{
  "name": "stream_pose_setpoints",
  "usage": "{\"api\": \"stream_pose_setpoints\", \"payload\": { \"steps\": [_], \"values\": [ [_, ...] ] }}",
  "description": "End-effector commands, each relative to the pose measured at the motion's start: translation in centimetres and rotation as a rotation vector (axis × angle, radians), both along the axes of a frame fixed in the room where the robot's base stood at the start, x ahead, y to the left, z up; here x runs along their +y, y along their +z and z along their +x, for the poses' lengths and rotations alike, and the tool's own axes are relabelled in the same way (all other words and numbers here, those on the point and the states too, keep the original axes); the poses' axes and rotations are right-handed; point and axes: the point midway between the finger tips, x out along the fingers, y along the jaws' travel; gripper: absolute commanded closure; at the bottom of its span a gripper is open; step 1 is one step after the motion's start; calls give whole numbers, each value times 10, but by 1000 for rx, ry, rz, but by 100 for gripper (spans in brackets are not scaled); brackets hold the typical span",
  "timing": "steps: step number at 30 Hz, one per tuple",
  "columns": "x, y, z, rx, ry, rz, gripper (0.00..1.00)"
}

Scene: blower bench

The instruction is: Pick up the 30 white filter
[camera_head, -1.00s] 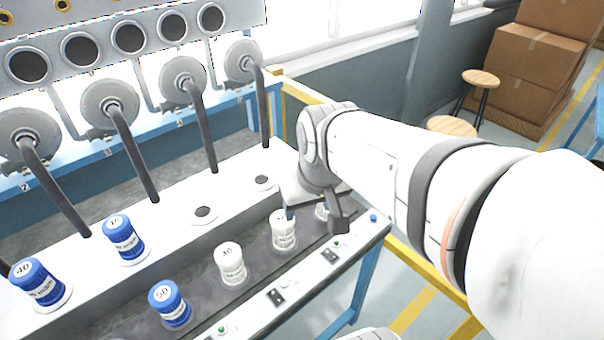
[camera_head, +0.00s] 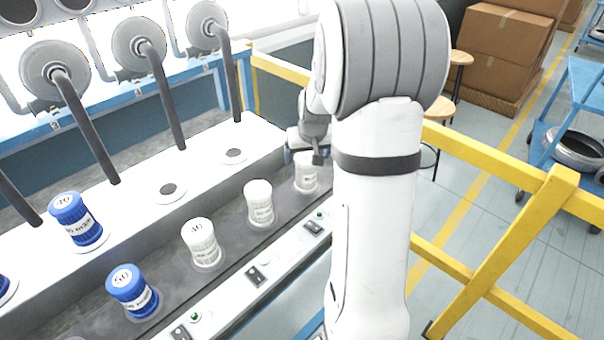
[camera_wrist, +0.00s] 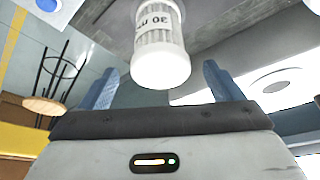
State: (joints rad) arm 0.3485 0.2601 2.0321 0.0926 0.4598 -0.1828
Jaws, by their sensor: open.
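The white 30 filter (camera_wrist: 160,45) shows in the wrist view, with its label reading 30 upside down and its cap toward me. In the head view I take it to be the rightmost white filter (camera_head: 306,175) in the front row, standing upright in the grey trough.
Two other white filters (camera_head: 259,204) (camera_head: 201,244) and a blue 50 filter (camera_head: 133,291) stand to the left in the same row. Another blue filter (camera_head: 78,221) stands on the white ledge. A yellow rail (camera_head: 490,165) runs at the right.

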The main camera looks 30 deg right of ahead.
Motion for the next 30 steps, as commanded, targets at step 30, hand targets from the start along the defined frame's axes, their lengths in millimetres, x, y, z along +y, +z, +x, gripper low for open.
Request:
{"api": "stream_pose_setpoints", "payload": {
  "steps": [30],
  "values": [
    [-4, -47, 13, 1, -1, 0, 45]
  ]
}}
